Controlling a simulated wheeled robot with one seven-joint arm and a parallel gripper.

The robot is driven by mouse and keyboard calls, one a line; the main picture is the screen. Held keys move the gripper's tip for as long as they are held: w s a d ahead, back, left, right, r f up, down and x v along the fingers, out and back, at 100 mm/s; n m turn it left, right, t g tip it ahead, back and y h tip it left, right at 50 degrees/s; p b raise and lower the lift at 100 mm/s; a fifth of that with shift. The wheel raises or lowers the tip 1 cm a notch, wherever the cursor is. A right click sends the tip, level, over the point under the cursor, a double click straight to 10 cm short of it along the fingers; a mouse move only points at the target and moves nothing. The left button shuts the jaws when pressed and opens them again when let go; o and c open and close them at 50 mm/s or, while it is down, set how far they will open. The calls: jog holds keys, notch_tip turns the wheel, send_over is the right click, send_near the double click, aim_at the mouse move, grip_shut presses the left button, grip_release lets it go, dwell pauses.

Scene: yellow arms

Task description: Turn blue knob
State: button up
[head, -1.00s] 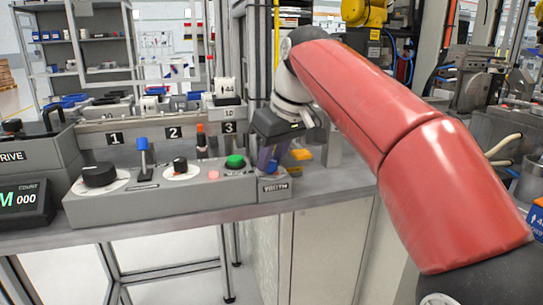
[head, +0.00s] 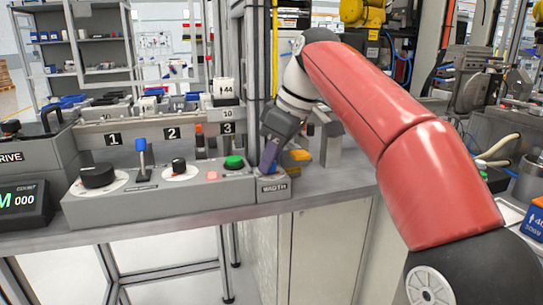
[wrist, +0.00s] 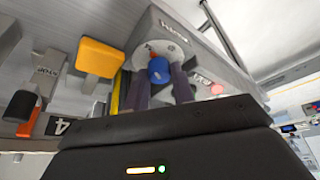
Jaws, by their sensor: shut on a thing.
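The blue knob (wrist: 158,70) shows in the wrist view on the face of a small grey box, with a red mark beside it. My gripper (wrist: 159,88) has its two purple-grey fingers on either side of the knob and is shut on it. In the head view my gripper (head: 268,168) reaches down, tilted, to the grey box labelled WIDTH (head: 273,190).
A yellow block (head: 297,155) stands just right of my gripper. Left of the WIDTH box is a grey panel (head: 150,205) with a black knob (head: 98,175), a blue-topped lever (head: 142,152) and a green button (head: 234,162). The bench front edge is clear.

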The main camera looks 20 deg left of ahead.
jog(key=o, duration=0.7)
jog(key=shift+d+r, duration=0.2)
jog(key=shift+r, duration=0.35)
jog(key=v, duration=0.3)
jog(key=shift+d+r, duration=0.1)
jog(key=shift+r, duration=0.25)
jog(key=s+d+b, duration=0.2)
jog(key=d, duration=1)
jog(key=shift+b, duration=0.3)
